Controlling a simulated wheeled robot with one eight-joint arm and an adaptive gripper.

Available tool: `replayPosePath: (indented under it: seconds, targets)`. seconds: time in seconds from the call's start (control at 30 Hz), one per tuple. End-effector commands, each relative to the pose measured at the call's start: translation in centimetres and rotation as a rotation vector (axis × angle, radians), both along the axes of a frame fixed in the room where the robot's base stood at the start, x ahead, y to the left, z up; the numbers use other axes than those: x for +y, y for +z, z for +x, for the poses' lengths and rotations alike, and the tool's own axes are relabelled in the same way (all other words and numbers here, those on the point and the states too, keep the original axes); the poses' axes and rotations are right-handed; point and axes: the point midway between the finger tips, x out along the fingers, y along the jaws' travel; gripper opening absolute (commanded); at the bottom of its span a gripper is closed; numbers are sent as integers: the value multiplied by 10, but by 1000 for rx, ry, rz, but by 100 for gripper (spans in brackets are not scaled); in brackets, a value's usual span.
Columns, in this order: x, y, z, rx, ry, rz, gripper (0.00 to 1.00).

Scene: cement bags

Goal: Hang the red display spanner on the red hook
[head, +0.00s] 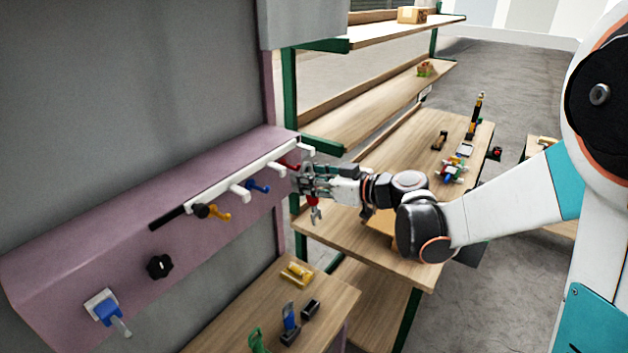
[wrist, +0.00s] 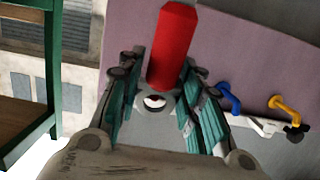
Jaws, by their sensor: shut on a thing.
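The red display spanner (head: 314,201) is held in my gripper (head: 304,180) close to the panel. Its metal open jaw (head: 315,214) hangs below the fingers in the head view. In the wrist view its thick red handle (wrist: 172,48) stands between the two fingers, and my gripper (wrist: 160,105) is shut on it. The red hook (head: 288,164) is at the right end of the white rail, just beyond my fingertips. I cannot tell whether the spanner touches the hook.
The pink panel carries a white rail (head: 240,192) with a blue hook (head: 258,187) and a yellow hook (head: 218,213). Below are a black knob (head: 160,267) and a blue-handled switch (head: 107,311). Wooden tables with tools stand below and behind, and a green-framed shelf (head: 380,97) stands behind.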

Motion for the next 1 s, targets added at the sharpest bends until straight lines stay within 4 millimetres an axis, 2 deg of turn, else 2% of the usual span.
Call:
replayPosePath:
  seconds: [0.57,1.0]
  targets:
    - [26,-2,19,1,1,1,6]
    - [34,-12,26,0,1,0,6]
